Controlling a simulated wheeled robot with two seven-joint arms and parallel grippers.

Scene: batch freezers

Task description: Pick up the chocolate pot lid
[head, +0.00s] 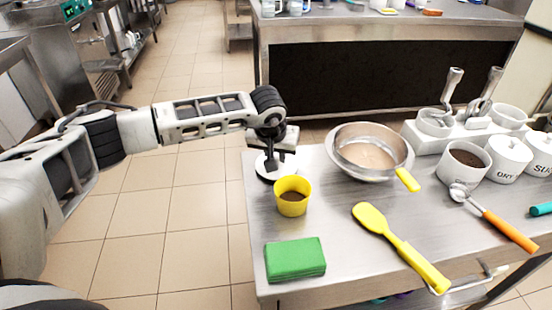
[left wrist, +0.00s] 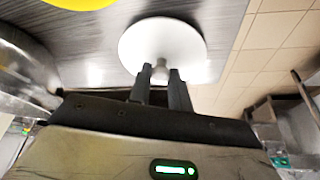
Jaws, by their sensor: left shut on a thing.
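The white round lid (head: 263,170) is at the left edge of the steel table, behind the yellow cup. My left gripper (head: 273,160) is above it, with its fingers pointing down. In the left wrist view the fingers (left wrist: 160,78) are closed around the small knob of the lid (left wrist: 160,35). I cannot tell whether the lid touches the table or hangs just above it. The open white pot (head: 466,161) with brown contents stands at the right and has no lid on it. My right gripper is not in view.
A yellow cup (head: 292,196) with brown contents stands just in front of the lid. Nearby are a metal bowl (head: 369,153), a green block (head: 295,259) and a yellow spatula (head: 397,246). Lidded white pots (head: 508,158) and an orange-handled scoop (head: 510,231) are at the right.

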